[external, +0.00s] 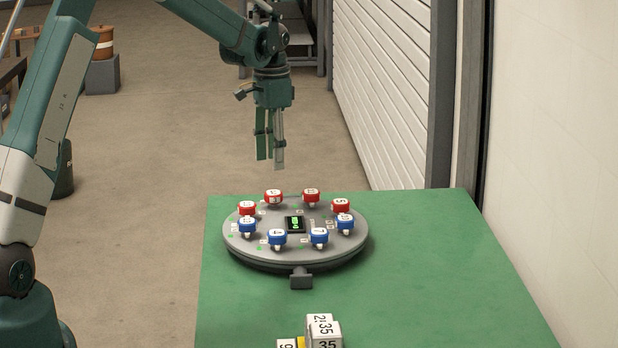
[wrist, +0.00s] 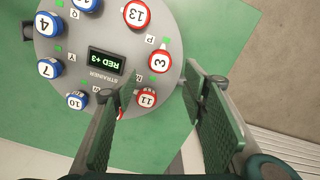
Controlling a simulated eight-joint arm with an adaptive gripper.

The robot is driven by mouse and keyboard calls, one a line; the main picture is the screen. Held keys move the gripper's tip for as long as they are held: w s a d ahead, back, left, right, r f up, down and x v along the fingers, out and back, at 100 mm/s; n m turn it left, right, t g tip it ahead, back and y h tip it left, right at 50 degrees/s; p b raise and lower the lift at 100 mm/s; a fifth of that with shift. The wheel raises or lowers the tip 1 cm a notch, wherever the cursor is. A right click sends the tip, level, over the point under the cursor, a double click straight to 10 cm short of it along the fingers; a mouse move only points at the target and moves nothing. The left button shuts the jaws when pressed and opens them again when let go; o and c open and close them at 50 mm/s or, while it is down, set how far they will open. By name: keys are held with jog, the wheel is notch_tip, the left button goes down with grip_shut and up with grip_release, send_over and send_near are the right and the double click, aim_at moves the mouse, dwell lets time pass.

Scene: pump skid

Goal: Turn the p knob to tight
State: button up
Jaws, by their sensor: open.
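A round grey knob panel (external: 295,254) lies on the green table, with red and blue numbered knobs around its rim. In the wrist view, a letter P (wrist: 150,40) is printed between the red 13 knob (wrist: 137,13) and the red 3 knob (wrist: 159,60); I cannot tell for sure which one it labels. A red 11 knob (wrist: 146,98) is near the finger tips. A small display (wrist: 106,60) reads "RED +3" upside down. My gripper (external: 270,161) points down, open and empty, above the panel's far side and apart from the knobs. Its spread fingers also show in the wrist view (wrist: 152,90).
Blue knobs, such as the 7 knob (wrist: 50,68), line the panel's other side. Numbered blocks (external: 324,335) stand near the table's front edge. The green table (external: 440,270) is clear to the right of the panel. A white shutter wall (external: 380,90) stands beyond.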

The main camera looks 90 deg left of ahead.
jog(key=shift+r, duration=1.45)
jog(key=w+d+r+m+t+y, duration=0.1)
jog(key=w+d+r, duration=0.3)
jog(key=d, duration=0.9)
jog(key=w+d+r+t, duration=0.1)
jog(key=d+r, duration=0.5)
jog(key=d, duration=0.7)
jog(key=w+d+r+m+t+y, duration=0.1)
jog(key=w+d+r, duration=0.3)
jog(key=d, duration=0.8)
jog(key=s+d+r+t, duration=0.1)
jog(key=s+d, duration=0.2)
jog(key=d, duration=0.7)
jog(key=s+d+r+t, duration=0.1)
jog(key=s+d, duration=0.3)
jog(key=d, duration=0.7)
jog(key=s+d+f+t+h, duration=0.1)
jog(key=s+d+f, duration=0.1)
jog(key=s+d, duration=0.3)
jog(key=s+d+f+m+t+h, duration=0.1)
jog(key=s+d+f, duration=0.1)
jog(key=s+d, duration=0.4)
jog(key=shift+s+d+f+m, duration=0.2)
jog(key=shift+d+f+m, duration=0.15)
jog(key=shift+d, duration=1.9)
